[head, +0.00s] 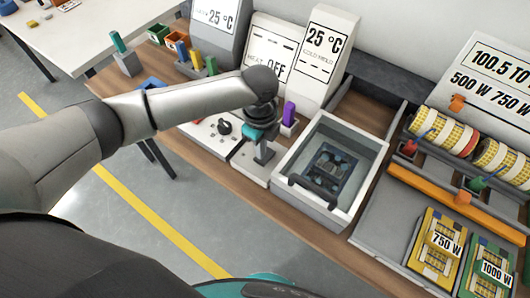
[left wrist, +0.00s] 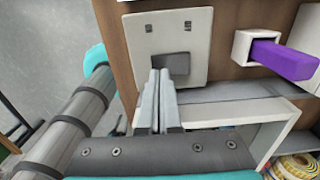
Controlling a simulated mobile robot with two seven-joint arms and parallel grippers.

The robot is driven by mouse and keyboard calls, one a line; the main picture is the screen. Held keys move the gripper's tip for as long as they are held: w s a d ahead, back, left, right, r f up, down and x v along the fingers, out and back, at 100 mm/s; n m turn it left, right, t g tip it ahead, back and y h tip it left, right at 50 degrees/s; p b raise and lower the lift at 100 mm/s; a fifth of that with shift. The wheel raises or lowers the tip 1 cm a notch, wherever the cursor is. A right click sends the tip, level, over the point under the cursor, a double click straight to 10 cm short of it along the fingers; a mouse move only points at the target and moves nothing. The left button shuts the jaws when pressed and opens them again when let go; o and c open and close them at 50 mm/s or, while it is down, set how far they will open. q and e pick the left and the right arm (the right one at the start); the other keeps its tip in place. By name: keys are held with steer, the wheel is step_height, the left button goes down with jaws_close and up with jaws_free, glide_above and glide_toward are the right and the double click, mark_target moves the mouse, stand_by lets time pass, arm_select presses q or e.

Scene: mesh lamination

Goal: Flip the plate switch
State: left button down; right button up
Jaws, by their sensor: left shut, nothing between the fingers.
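A pale switch plate (left wrist: 165,30) with a dark grey rocker or lever (left wrist: 178,62) shows in the left wrist view. In the head view the plate (head: 245,167) lies on the bench just left of the open-topped basin, partly hidden by my gripper. My left gripper (head: 264,155) is shut and empty, pointing down over the plate. In the left wrist view its closed fingertips (left wrist: 160,76) are right at the front of the dark switch. I cannot tell whether they touch it. My right gripper is not in view.
The grey-rimmed basin (head: 372,150) with a dark plate inside stands right of the switch. A purple-handled tool in a small holder (head: 289,122) stands just behind. A black knob (head: 223,127) is to the left. Display boxes (head: 327,50) line the back.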

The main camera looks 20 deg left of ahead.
arm_select(q)
steer(key=shift+f+b, duration=0.5)
steer(key=shift+f, duration=0.45)
stand_by(0.4)
step_height(320, 180, up, 7)
steer(key=p, duration=0.8)
steer(key=shift+r, duration=0.1)
stand_by(0.3)
steer(key=shift+s, duration=0.1)
